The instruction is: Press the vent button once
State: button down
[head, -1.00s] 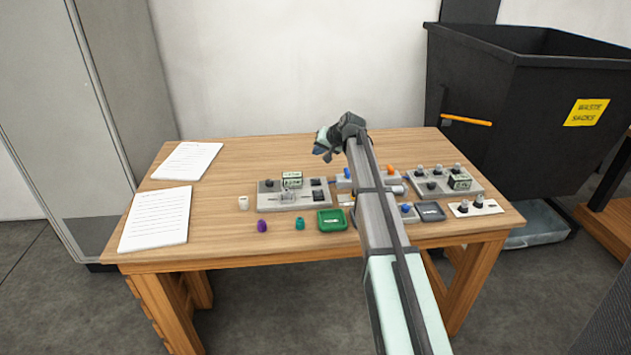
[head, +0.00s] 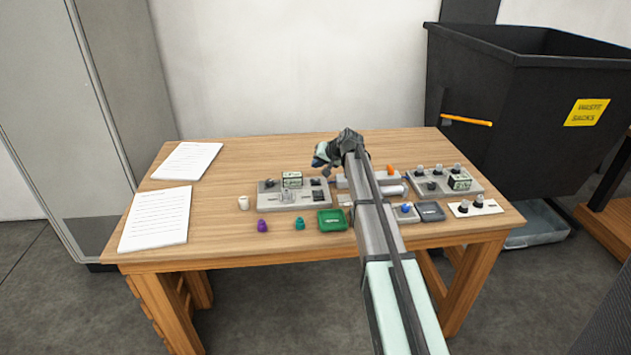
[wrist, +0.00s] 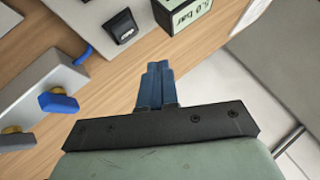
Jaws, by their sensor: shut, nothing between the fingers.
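My gripper (head: 321,160) hangs over the back middle of the table, above and behind the grey control panel (head: 300,199). Its blue fingers (wrist: 156,88) are together and empty in the wrist view. The panel carries a dark knob, a display box (head: 291,180) and black switch-like parts (head: 319,195) at its right end. The wrist view shows a black switch-like part (wrist: 122,27) on a grey surface and a display box reading in bar (wrist: 184,14), both apart from the fingertips. No vent label is readable, so I cannot tell which part is the vent button.
A second grey panel (head: 470,189) stands right.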

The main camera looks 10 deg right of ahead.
aim_at(318, 181)
jog(key=shift+f, duration=1.75)
jog(key=shift+f, duration=0.2)
dwell(0.7)
jog(key=shift+f, duration=0.25)
jog(key=shift+f, duration=0.5)
dwell(1.2)
jog(key=shift+r, duration=0.95)
jog(key=shift+r, duration=0.1)
jog(key=shift+r, duration=2.4)
